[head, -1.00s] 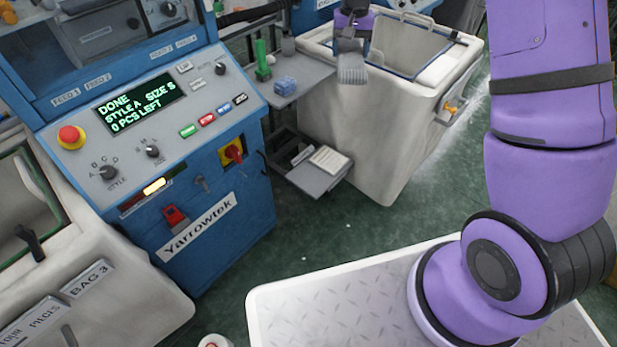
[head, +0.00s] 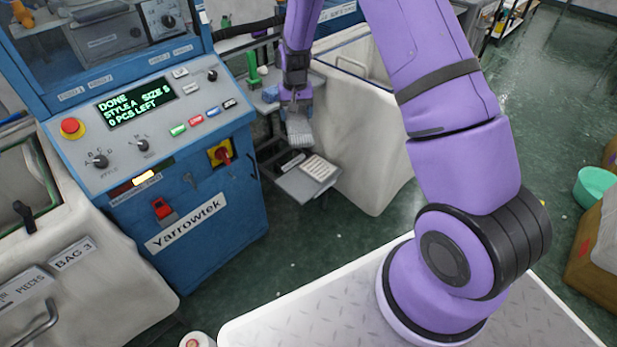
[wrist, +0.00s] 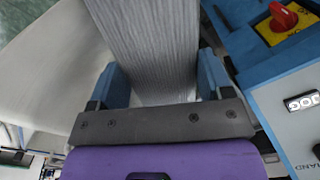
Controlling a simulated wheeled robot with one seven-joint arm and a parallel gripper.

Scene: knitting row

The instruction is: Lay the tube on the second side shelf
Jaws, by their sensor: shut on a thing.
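My gripper (head: 296,104) is shut on a grey ribbed knitted tube (head: 299,133), which hangs below the fingers. In the wrist view the tube (wrist: 150,40) lies between the two blue fingers (wrist: 160,84) and runs out past them, away from the camera. The blue machine's side carries an upper grey shelf (head: 258,99) and a lower grey shelf (head: 292,188). In the head view the tube is just right of the upper shelf and above the lower one. I cannot tell whether it touches either. The lower shelf holds a pale ribbed piece or pad (head: 319,168) and a dark tray.
A white bin (head: 365,150) stands right of the shelves, close to the gripper. The blue Yarrowtek machine (head: 190,205) is to the left. A green object (head: 252,70) stands on the upper shelf. Green floor (head: 275,260) is open in front.

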